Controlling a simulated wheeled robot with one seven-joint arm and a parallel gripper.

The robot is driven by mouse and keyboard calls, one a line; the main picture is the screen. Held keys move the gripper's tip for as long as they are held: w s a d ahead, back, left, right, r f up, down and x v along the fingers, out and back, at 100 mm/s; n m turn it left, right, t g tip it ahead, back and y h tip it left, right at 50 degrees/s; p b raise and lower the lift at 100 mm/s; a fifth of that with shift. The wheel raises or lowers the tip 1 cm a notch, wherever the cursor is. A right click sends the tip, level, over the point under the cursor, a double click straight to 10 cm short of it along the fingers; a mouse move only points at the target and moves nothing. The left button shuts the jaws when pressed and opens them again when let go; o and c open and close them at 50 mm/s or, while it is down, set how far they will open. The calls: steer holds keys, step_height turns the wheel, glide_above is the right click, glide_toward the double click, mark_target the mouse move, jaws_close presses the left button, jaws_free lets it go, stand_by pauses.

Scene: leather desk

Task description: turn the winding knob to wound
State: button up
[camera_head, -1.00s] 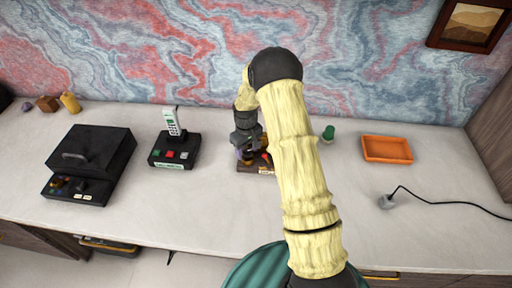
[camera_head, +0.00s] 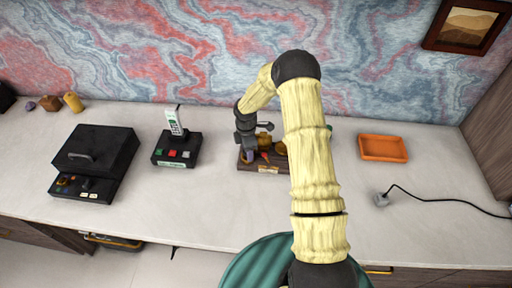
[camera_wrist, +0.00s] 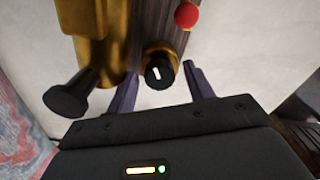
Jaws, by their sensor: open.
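The winding knob appears to be the dark round knob with a white mark (camera_wrist: 159,72), on a gold cylinder of the wooden-based device in the wrist view. My gripper (camera_wrist: 161,80) is open, with its two purple fingers on either side of this knob; contact cannot be told. A second black-ended gold part (camera_wrist: 72,97) sticks out to the left of it. In the head view the device (camera_head: 268,168) stands on the desk, with my gripper (camera_head: 248,154) at its left end and my arm hiding its right part. The label cannot be read.
A red ball (camera_wrist: 187,15) sits on the device near the knob. To the left on the desk are a phone on a button base (camera_head: 176,148) and a black box (camera_head: 97,155). An orange tray (camera_head: 383,148) and a plug with cord (camera_head: 381,199) lie right. Bare desk lies between.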

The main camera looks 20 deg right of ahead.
steer(key=n+p, duration=0.2)
steer(key=n, duration=0.3)
steer(key=shift+r, duration=0.1)
steer(key=n+p, duration=0.2)
steer(key=n, duration=0.3)
step_height(320, 180, up, 18)
steer(key=f+b, duration=0.1)
steer(key=b, duration=0.2)
steer(key=s+r+m+b, duration=0.1)
steer(key=s+m, duration=0.7)
steer(key=m, duration=0.1)
steer(key=s+a+r+m+t+b, duration=0.1)
steer(key=s+m+b, duration=0.1)
steer(key=s+m, duration=0.7)
steer(key=shift+a+r+m, duration=0.25)
steer(key=shift+r+m, duration=0.15)
steer(key=shift+s, duration=0.1)
